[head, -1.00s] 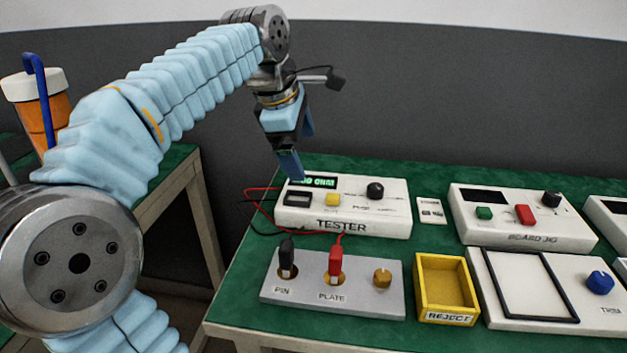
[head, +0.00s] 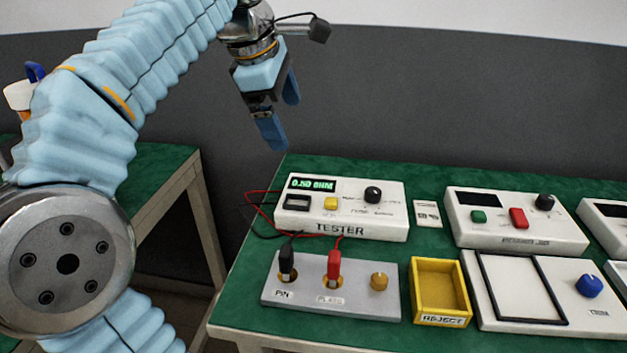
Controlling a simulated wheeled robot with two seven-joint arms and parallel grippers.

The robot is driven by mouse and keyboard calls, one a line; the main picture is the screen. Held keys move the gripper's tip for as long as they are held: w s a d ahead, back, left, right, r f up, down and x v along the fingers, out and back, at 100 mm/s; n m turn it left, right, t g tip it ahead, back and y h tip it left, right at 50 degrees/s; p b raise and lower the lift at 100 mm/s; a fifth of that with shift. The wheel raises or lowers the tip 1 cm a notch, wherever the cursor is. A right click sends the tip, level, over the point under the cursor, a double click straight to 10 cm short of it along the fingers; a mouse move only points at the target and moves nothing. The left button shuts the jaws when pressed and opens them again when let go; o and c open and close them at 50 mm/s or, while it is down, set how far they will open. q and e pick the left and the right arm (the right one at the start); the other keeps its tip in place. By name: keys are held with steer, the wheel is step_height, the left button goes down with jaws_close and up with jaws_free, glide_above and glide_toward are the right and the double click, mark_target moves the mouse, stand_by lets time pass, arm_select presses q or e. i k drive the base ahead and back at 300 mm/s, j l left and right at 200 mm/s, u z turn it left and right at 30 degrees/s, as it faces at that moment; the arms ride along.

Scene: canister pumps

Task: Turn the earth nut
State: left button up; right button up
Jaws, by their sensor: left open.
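The earth nut is not labelled in view; a round brass knob (head: 379,281) sits at the right end of the grey block (head: 350,300) and may be it. On the same block a black plug (head: 287,261) stands at PIN and a red plug (head: 333,266) at PLATE. The white TESTER box (head: 387,220) behind reads about 0.50 OHM. My left gripper (head: 281,111) is open and empty, its blue fingers pointing down, in the air behind and above the tester, well away from the block. My right gripper is not in view.
A yellow REJECT tray (head: 440,290) stands right of the grey block. Red and black leads loop left of the tester. The green table (head: 235,300) is bare at its front left.

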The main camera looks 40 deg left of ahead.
mark_target(379, 281)
steer(key=k+l, duration=0.25)
steer(key=l, duration=0.15)
steer(key=k+l, duration=0.25)
steer(key=l, duration=0.15)
steer(key=k+l, duration=0.55)
steer(key=l, duration=0.25)
